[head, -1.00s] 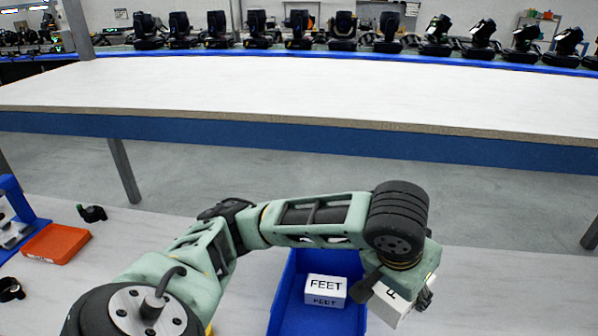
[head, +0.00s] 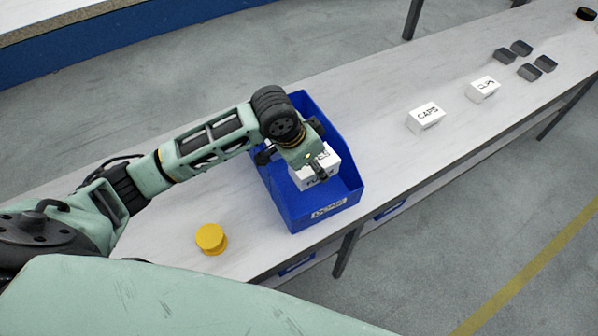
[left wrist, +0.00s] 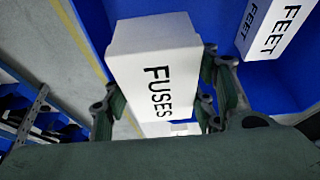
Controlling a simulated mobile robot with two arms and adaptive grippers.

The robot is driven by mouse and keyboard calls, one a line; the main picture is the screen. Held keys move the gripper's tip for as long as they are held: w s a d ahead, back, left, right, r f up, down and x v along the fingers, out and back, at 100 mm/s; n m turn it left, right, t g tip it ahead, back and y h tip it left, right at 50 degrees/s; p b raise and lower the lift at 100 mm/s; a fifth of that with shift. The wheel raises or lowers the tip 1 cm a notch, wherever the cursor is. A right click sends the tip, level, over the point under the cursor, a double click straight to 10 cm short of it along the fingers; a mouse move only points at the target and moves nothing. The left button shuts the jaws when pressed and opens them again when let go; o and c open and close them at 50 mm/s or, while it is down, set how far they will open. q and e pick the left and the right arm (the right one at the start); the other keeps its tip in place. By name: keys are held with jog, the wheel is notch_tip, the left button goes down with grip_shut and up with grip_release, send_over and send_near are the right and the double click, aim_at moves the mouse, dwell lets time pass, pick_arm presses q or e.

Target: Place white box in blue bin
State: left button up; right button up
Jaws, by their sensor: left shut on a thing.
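My left gripper (head: 318,170) is shut on a white box (head: 310,183) that reads FUSES in the left wrist view (left wrist: 155,75). The gripper and the box are over the open blue bin (head: 298,214), which has a white label on its front. My right gripper is not in view.
Two more white boxes (head: 427,116) (head: 483,89) stand on the table to the right of the bin, with several dark grey blocks (head: 529,72) beyond. A yellow round object (head: 211,239) stands left of the bin. The table's front edge runs close to the bin.

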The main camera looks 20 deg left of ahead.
aim_at(305, 178)
pick_arm(q)
notch_tip(305, 178, down, 10)
dwell(0.5)
jog(key=shift+f, duration=0.2)
jog(key=o, duration=1.3)
jog(key=shift+c, duration=0.2)
jog(key=v, duration=1.2)
jog(key=shift+r, duration=0.25)
jog(key=shift+w, duration=0.1)
